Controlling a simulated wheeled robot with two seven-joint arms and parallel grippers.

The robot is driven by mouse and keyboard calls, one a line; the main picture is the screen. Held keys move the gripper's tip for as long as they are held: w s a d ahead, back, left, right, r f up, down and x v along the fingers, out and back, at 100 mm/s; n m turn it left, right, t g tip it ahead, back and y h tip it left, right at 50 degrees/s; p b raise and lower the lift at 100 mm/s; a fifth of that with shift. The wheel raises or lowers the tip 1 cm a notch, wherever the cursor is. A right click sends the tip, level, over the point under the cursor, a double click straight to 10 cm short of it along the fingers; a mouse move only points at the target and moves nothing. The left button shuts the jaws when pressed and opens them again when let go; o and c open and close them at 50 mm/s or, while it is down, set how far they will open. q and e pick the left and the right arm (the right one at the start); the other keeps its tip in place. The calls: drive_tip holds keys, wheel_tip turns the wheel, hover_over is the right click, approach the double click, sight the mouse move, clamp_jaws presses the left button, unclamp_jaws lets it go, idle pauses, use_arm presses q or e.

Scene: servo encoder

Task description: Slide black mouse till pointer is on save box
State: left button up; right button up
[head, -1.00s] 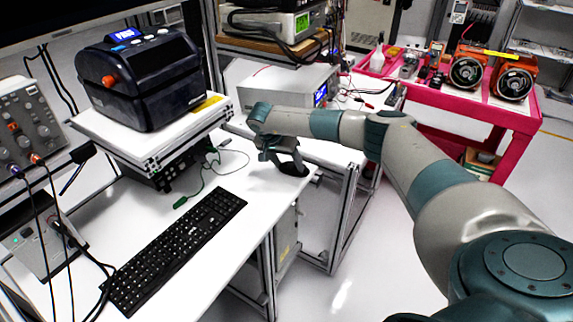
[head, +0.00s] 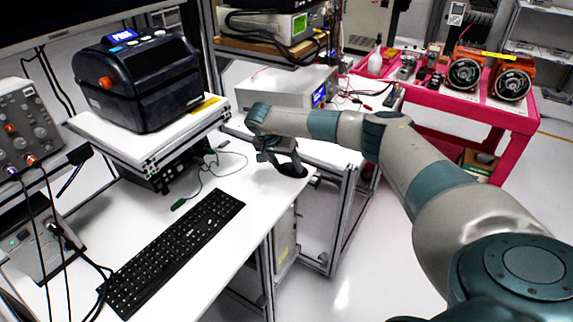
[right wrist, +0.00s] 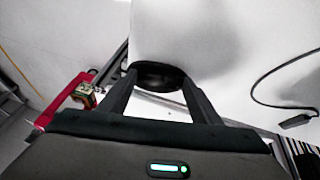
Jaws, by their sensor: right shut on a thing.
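The black mouse (head: 297,172) lies on the white desk near its right edge, partly hidden by my right gripper (head: 283,161). In the right wrist view the dark mouse (right wrist: 158,72) sits between the two fingertips of my right gripper (right wrist: 159,84), which is shut on its sides. Of the monitor only a dark lower edge (head: 60,22) shows at the top left of the head view. Its screen content, the pointer and the save box are not visible. My left gripper is not in view.
A black keyboard (head: 172,252) lies left of the mouse, with a green-tipped cable (head: 180,204) behind it. A label printer (head: 140,80) stands on a raised shelf at the back left. The desk's right edge is close to the mouse. A pink cart (head: 450,115) stands beyond.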

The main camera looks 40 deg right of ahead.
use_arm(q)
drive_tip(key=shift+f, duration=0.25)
use_arm(e)
drive_tip(key=shift+a+f, duration=0.3)
drive_tip(key=shift+f, duration=0.05)
idle(0.3)
drive_tip(key=o, duration=1.1)
drive_tip(key=shift+w, duration=0.1)
drive_tip(key=shift+o, duration=0.3)
drive_tip(key=shift+w+f, duration=0.1)
drive_tip(key=shift+w, duration=0.1)
drive_tip(key=shift+d, duration=0.2)
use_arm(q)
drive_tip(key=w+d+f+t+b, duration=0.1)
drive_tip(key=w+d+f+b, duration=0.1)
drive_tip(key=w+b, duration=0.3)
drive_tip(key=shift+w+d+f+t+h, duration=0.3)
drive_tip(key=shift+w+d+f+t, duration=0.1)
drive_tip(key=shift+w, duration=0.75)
use_arm(e)
drive_tip(key=v, duration=1.7)
drive_tip(key=shift+r, duration=0.3)
drive_tip(key=shift+s+a, duration=0.1)
drive_tip(key=shift+s, duration=0.05)
